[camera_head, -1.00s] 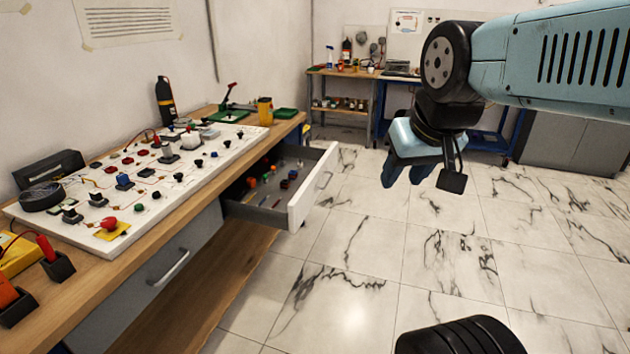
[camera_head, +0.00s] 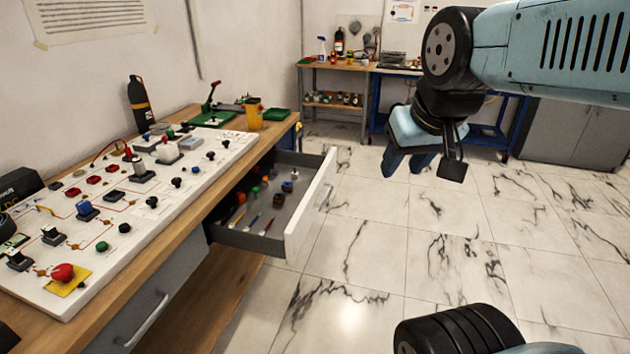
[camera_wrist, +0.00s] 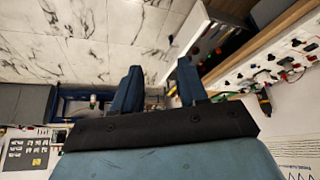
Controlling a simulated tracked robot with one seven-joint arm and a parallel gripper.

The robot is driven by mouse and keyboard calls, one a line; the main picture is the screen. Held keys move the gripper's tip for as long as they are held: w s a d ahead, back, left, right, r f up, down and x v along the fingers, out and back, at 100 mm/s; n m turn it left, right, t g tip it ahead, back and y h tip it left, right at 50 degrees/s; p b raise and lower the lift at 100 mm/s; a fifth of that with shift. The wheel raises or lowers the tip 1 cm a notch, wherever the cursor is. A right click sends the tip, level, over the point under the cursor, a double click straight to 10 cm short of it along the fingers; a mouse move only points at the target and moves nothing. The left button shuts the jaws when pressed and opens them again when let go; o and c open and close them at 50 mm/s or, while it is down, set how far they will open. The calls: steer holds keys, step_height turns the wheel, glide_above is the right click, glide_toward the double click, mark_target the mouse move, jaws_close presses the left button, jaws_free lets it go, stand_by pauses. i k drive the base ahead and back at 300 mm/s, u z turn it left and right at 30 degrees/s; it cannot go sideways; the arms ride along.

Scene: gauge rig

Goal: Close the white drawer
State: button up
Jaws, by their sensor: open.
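The white drawer (camera_head: 312,207) stands pulled out from under the wooden workbench, its white front facing right with a handle on it. Its grey tray holds several small coloured parts and tools. It also shows in the wrist view (camera_wrist: 192,29), at the top right. My gripper (camera_head: 405,165) is open and empty, up in the air to the right of the drawer and apart from it. In the wrist view the two blue fingers (camera_wrist: 158,85) stand apart with nothing between them.
A white panel (camera_head: 195,185) with buttons and switches lies on the workbench (camera_head: 187,245). A grey closed drawer (camera_head: 140,305) is nearer me. A second bench (camera_head: 340,69) and a grey cabinet (camera_head: 575,130) stand at the back. The marble floor (camera_head: 370,250) right of the drawer is clear.

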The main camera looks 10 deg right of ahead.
mark_target(285, 238)
steer(key=u, duration=0.2)
steer(key=i, duration=0.45)
steer(key=z, duration=1.2)
steer(key=k, duration=1.25)
steer(key=u, duration=0.65)
steer(key=i, duration=0.95)
steer(key=u, duration=0.05)
